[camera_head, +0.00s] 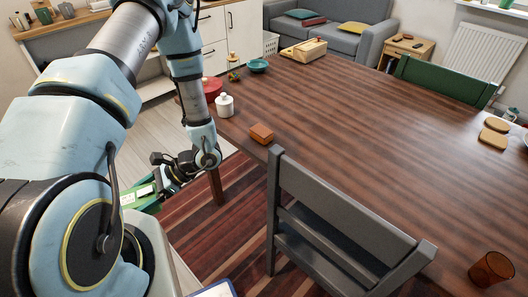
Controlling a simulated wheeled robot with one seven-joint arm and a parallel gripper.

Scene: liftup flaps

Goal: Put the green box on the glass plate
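My gripper (163,178) is low at the left, beyond the table's left edge. It appears shut on a green box (147,206) with a pale label, though the fingertips are partly hidden. The box is partly covered by the gripper and by my arm. It is off the table, near the grey chair's left side. I cannot clearly make out a glass plate; a pale rim (525,141) is cut off at the right edge of the view.
The wooden table (360,130) has a wide clear middle. A small orange-brown block (262,133), white jar (224,105), red pot (212,88), teal bowl (258,66) and wooden box (304,51) stand along its left and far side. A grey chair (325,205) blocks the near edge; an amber glass (491,269) stands at lower right.

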